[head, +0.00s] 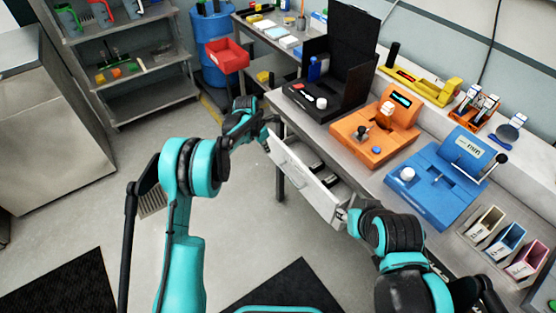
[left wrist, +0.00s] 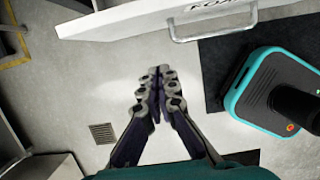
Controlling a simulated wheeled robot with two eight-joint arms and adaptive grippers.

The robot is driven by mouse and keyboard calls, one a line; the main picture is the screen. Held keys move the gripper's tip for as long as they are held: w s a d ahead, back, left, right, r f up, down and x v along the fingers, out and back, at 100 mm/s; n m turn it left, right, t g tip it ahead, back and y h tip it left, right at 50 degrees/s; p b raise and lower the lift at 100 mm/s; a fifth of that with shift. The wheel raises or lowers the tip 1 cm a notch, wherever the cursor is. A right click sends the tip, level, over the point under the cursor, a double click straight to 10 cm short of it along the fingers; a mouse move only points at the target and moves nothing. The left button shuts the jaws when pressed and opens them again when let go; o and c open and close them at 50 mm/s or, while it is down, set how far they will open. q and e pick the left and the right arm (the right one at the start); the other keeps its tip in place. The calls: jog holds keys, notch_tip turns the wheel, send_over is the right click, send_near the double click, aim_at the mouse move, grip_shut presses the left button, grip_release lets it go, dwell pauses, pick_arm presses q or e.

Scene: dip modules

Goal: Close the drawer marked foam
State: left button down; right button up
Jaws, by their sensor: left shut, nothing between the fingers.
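The drawer (head: 308,187) with a white front stands pulled out from under the workbench, with dark items inside. In the left wrist view its white front (left wrist: 130,22) crosses the top, with a metal handle (left wrist: 214,32) and a partly cut-off, upside-down label. My left gripper (head: 266,138) is near the far left end of the drawer front. In the left wrist view its fingers (left wrist: 158,78) are together and empty, over the floor and apart from the front. My right gripper (head: 346,215) is at the near right end of the front; its fingers are too hidden to judge.
The workbench bears a black box (head: 340,85), an orange device (head: 375,135) and a blue device (head: 435,175). Small coloured bins (head: 507,243) stand at the right. A shelf rack (head: 130,60) and a blue barrel (head: 212,30) are behind.

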pick_arm(q)
jog(key=s+d+f+t+h+b, duration=0.15)
jog(key=s+d, duration=0.25)
jog(key=s, duration=0.7)
jog(key=s+d+f+t+h+b, duration=0.1)
jog(key=s+d+t+h+b, duration=0.3)
jog(key=s, duration=0.7)
jog(key=w+d+f, duration=0.2)
jog(key=d, duration=0.1)
jog(key=w+d+f+g+b, duration=0.1)
jog(key=d+f, duration=0.2)
jog(key=w+d+f+g, duration=0.1)
jog(key=w+d+f, duration=0.1)
jog(key=d, duration=0.1)
jog(key=shift+w+d+f+y+b, duration=0.1)
jog(key=shift+w+f+y+b, duration=0.1)
jog(key=shift+w+y+b, duration=0.15)
jog(key=shift+w+d+r, duration=0.1)
jog(key=shift+w+d, duration=0.1)
jog(key=shift+d, duration=0.05)
